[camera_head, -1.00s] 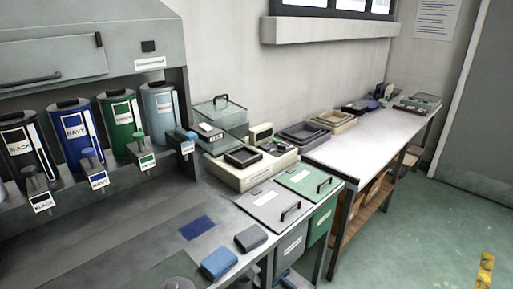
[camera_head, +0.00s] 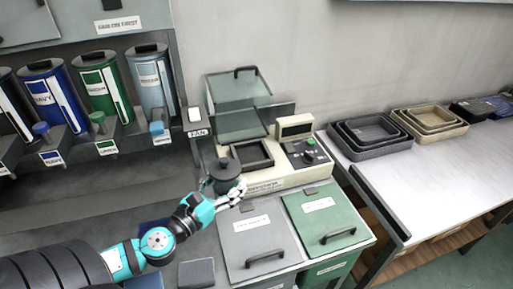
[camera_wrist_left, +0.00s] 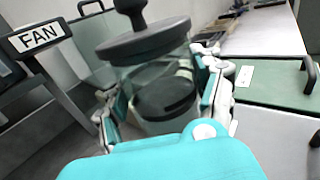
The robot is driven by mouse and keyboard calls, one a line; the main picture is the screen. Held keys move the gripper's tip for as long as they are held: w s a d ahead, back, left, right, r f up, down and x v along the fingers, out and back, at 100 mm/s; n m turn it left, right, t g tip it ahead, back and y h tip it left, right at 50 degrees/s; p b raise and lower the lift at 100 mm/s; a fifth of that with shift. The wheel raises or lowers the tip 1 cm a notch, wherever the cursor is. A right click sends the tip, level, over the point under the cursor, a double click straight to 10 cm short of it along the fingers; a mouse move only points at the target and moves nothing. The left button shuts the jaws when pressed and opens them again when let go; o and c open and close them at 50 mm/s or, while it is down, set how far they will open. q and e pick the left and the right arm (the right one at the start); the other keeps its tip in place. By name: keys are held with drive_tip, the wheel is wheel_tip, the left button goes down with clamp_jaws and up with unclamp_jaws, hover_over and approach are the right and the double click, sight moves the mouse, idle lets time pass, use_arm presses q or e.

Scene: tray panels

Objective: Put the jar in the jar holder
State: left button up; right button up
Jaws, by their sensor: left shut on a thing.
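The jar (camera_head: 224,172) is clear with a dark knobbed lid. My left gripper (camera_head: 226,188) is shut on it, at the front left of a beige machine. In the left wrist view the jar (camera_wrist_left: 165,100) stands between the two fingers (camera_wrist_left: 168,98), close to upright, its clear body showing a dark bottom. A black square frame (camera_head: 268,163) with a recessed middle sits on the machine, just right of and behind the jar; it looks like the jar holder, but I cannot be sure. The jar is apart from this frame. My right gripper is not in view.
The beige machine (camera_head: 285,181) has a display and knobs at right and a raised glass lid (camera_head: 238,88) behind. Grey (camera_head: 258,240) and green (camera_head: 325,215) lidded bins stand in front. A FAN switch (camera_head: 197,132) is at left. Nested trays (camera_head: 375,148) stand on the white table.

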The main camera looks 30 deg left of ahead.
use_arm(q)
drive_tip(key=w+a+r+p, duration=0.1)
drive_tip(key=w+a+r, duration=0.2)
drive_tip(key=a+r, duration=0.1)
drive_tip(key=p, duration=0.3)
hover_over(251, 156)
drive_tip(key=shift+w+f, duration=0.1)
drive_tip(key=shift+f, duration=0.85)
wheel_tip(251, 156, down, 4)
drive_tip(key=shift+r+b, duration=0.15)
drive_tip(key=shift+b, duration=1.05)
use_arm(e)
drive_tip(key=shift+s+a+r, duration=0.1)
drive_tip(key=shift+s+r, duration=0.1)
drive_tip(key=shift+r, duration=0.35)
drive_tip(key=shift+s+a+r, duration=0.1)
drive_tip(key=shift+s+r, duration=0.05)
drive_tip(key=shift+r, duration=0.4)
use_arm(q)
drive_tip(key=o, duration=1.6)
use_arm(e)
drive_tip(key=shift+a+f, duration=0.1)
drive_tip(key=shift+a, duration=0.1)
